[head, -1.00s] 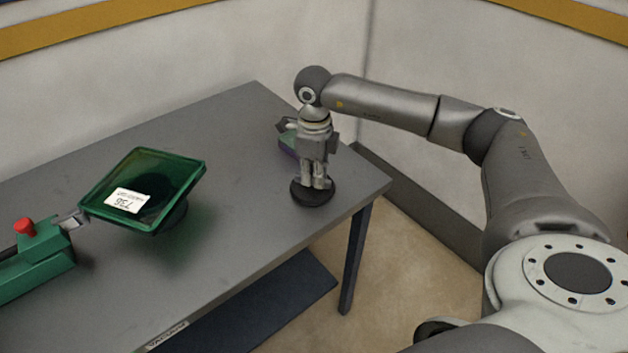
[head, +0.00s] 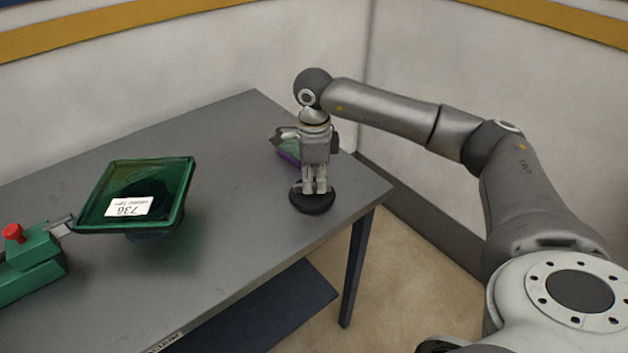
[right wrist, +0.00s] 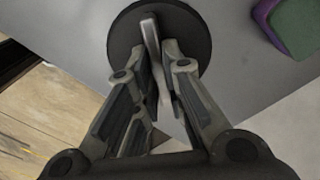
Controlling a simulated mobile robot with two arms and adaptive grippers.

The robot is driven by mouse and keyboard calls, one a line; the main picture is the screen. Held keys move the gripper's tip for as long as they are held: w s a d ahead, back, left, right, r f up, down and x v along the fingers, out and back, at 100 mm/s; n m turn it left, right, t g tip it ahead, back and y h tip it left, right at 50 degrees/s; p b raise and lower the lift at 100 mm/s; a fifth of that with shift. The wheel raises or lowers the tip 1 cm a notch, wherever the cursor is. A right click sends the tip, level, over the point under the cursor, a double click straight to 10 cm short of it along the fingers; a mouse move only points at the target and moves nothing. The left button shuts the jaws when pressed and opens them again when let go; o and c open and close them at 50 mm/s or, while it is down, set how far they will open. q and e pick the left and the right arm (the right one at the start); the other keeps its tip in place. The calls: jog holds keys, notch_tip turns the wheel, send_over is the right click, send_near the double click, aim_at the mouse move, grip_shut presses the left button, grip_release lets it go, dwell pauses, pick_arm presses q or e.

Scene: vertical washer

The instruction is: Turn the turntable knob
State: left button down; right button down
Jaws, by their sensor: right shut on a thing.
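The knob (head: 312,203) is a black round disc with a grey upright bar, on the right end of the grey table. My right gripper (head: 315,187) points straight down over it. In the right wrist view the disc (right wrist: 190,35) lies below the fingers, and the bar (right wrist: 155,65) stands between them. The right gripper (right wrist: 160,40) is shut on the bar, which the fingers partly hide. A green square tray (head: 183,205) with a white label marked 736 sits on a dark round base, left of the knob. My left gripper is not in view.
A green device with a red button (head: 13,232) stands at the left edge, its grey tip close to the tray. A purple and green block (head: 288,157) lies behind my right gripper. The grey table (head: 235,265) is bare between tray and knob.

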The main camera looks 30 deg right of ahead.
aim_at(314, 183)
jog(key=c, duration=1.5)
grip_release()
jog(key=shift+r, duration=0.1)
notch_tip(314, 183, up, 12)
jog(key=shift+f, duration=0.1)
